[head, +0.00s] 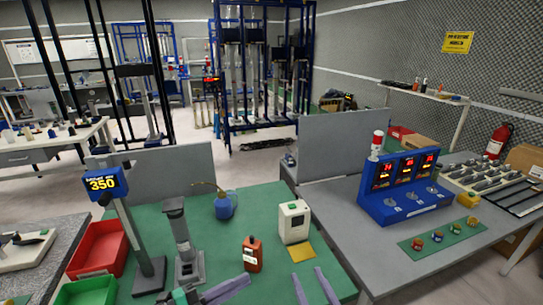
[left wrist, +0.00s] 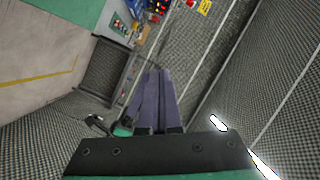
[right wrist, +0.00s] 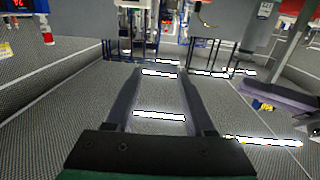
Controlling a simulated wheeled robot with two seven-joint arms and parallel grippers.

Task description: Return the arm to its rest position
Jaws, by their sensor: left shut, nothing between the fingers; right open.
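My left gripper (head: 246,281) is low in the head view, over the front of the green mat, its purple-grey fingers pressed together. In the left wrist view its fingers (left wrist: 158,72) lie side by side with nothing between them. My right gripper (head: 306,273) is to its right, at the bottom edge of the head view, with two separate fingers. In the right wrist view its fingers (right wrist: 156,74) stand wide apart and the space between them is empty. Most of both arms is out of the head view.
A display post (head: 128,228) and red bin (head: 98,250) stand left. A blue console (head: 402,188) stands on the right table.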

